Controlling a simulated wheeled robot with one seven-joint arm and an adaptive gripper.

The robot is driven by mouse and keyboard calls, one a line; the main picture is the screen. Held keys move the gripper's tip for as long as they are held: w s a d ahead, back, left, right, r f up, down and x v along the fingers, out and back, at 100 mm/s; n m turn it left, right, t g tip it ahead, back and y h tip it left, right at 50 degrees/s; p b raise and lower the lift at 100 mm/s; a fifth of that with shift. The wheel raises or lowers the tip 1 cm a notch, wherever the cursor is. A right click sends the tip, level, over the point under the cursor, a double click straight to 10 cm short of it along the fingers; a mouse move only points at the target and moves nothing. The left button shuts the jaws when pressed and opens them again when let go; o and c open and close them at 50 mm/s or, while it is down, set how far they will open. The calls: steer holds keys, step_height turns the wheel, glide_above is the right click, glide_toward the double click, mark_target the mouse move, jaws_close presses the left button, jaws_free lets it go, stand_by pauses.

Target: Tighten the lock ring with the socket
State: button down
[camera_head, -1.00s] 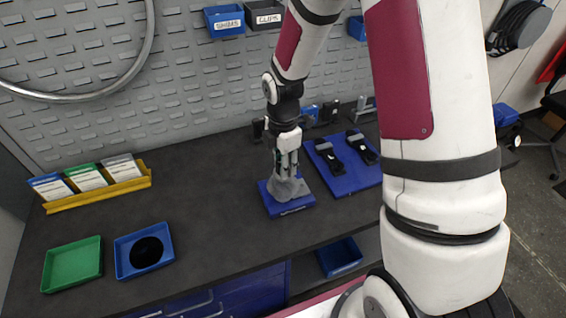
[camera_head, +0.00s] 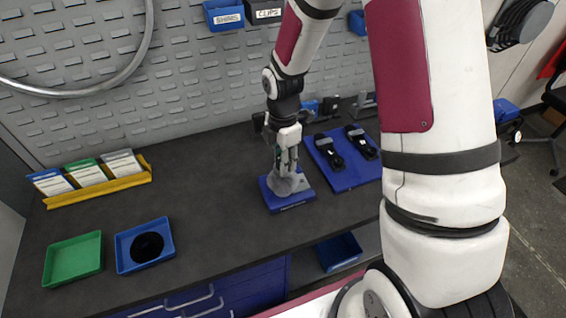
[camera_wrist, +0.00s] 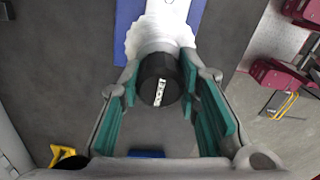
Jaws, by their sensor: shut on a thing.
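A grey stand with a blue base (camera_head: 290,203) is on the dark workbench. My gripper (camera_head: 287,165) points down at the top of the grey part. In the wrist view, my gripper (camera_wrist: 160,90) has its green pads on both sides of a black cylinder with a white label, seemingly the socket (camera_wrist: 158,72). It is shut on this cylinder. A pale grey body (camera_wrist: 160,35) shows just beyond the cylinder. The lock ring cannot be made out; the socket and fingers hide the contact.
A blue board (camera_head: 343,170) with two black tools lies close right of the stand. A blue tray (camera_head: 128,262) with a black round thing and a green tray (camera_head: 72,262) are at left. A yellow card rack (camera_head: 98,192) stands behind them. The bench between is clear.

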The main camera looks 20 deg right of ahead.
steer(key=m, duration=0.6)
steer(key=shift+f, duration=0.1)
stand_by(0.3)
steer(key=shift+m, duration=0.3)
steer(key=m+p, duration=0.1)
steer(key=m, duration=0.5)
steer(key=shift+s, duration=0.1)
steer(key=m, duration=0.6)
steer(key=shift+f+m+p, duration=0.1)
steer(key=shift+m+p, duration=0.2)
